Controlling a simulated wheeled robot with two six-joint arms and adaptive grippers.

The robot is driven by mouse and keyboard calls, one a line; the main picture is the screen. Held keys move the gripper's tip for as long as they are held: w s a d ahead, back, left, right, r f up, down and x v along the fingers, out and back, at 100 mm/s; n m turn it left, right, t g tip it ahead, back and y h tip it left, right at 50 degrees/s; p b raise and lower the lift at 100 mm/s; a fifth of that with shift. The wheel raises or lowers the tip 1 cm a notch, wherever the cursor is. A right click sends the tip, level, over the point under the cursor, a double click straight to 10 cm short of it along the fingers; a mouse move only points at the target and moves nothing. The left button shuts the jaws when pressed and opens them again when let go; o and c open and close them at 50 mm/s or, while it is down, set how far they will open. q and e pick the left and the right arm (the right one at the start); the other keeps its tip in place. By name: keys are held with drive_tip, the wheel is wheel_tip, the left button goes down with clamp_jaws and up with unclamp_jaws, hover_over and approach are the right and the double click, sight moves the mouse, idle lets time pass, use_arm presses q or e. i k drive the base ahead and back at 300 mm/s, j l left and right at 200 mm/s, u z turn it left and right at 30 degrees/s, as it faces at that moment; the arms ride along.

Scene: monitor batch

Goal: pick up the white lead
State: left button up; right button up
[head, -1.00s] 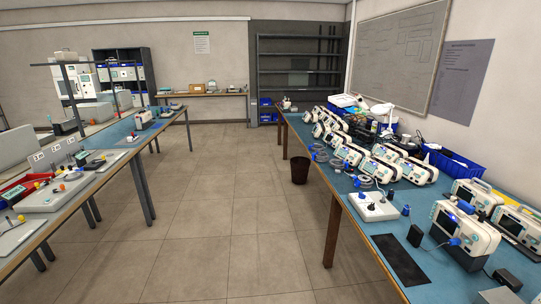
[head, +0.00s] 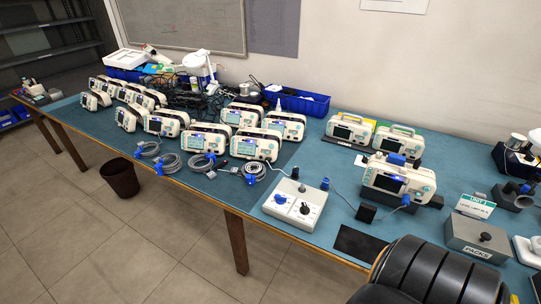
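Several coiled leads lie along the front of the blue-topped bench (head: 222,200). Three look grey with blue plugs: one at the left (head: 147,149), one beside it (head: 169,163) and one in the middle (head: 200,163). A paler, whitish coil (head: 254,168) lies at the right end of the row, in front of a monitor; I cannot tell for sure that it is the white lead. A thin pale cable also runs near the white control box (head: 295,205). Neither gripper is in view. A dark ribbed part of my own body fills the bottom right.
Several white monitors stand behind the coils. One monitor (head: 398,180) stands at the right, near a black mat (head: 360,243) and a grey box marked PACKS (head: 478,238). A blue bin (head: 297,102) is at the back. A dark waste bin (head: 119,178) stands on the floor.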

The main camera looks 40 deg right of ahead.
sight(252, 167)
drive_tip(key=i+j+z, duration=0.15)
drive_tip(key=z, duration=0.15)
drive_tip(key=i+j+z, duration=0.7)
drive_tip(key=j+z, duration=0.15)
drive_tip(key=i+j+z, duration=0.15)
drive_tip(key=j+z, duration=0.45)
drive_tip(key=j, duration=0.15)
drive_tip(key=i+j+z, duration=0.1)
drive_tip(key=j+z, duration=0.15)
drive_tip(key=j, duration=0.15)
drive_tip(key=j+z, duration=0.3)
drive_tip(key=j, duration=0.15)
